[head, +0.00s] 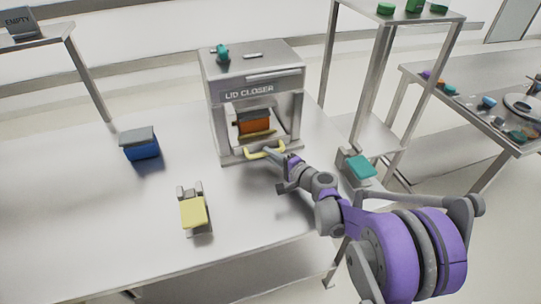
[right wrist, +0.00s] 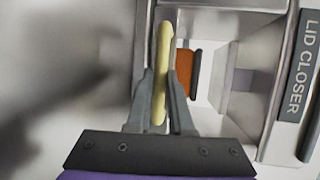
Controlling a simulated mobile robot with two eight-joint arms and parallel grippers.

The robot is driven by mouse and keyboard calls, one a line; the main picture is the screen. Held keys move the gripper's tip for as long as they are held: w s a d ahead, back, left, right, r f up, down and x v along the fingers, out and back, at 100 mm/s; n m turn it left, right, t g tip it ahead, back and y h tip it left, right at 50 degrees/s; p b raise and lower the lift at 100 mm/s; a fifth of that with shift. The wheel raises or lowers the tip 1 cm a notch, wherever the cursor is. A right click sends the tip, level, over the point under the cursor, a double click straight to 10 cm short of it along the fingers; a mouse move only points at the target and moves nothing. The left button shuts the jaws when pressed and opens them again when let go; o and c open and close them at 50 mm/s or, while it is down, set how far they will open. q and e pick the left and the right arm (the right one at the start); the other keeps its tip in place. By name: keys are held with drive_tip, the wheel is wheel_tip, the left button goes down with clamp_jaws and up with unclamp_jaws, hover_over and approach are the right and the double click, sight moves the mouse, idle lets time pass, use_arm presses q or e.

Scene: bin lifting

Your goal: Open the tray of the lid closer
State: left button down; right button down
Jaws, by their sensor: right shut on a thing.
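The lid closer (head: 255,90) is a grey metal box with an open front, standing on the metal table. Its tray has a yellow handle (head: 262,152) at the lower front. An orange bin (head: 254,122) with a dark top sits inside the opening. My right gripper (head: 280,156) reaches the handle from the right. In the right wrist view the yellow handle (right wrist: 162,70) lies between the two fingers of my right gripper (right wrist: 164,100), which are shut on it. The orange bin (right wrist: 185,73) shows behind it. My left gripper is in neither view.
A blue bin with a grey lid (head: 140,145) stands left of the lid closer. A yellow-topped device (head: 193,210) stands in front on the table, and a teal-topped one (head: 358,166) stands to the right. The table between handle and front edge is mostly clear.

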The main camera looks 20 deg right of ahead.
drive_tip(key=shift+s, duration=0.1)
drive_tip(key=s, duration=2.2)
drive_tip(key=shift+d+b, duration=0.3)
drive_tip(key=shift+d, duration=0.1)
drive_tip(key=c, duration=0.8)
unclamp_jaws()
drive_tip(key=v, duration=1.1)
drive_tip(key=shift+p, duration=0.45)
drive_tip(key=shift+a, duration=0.15)
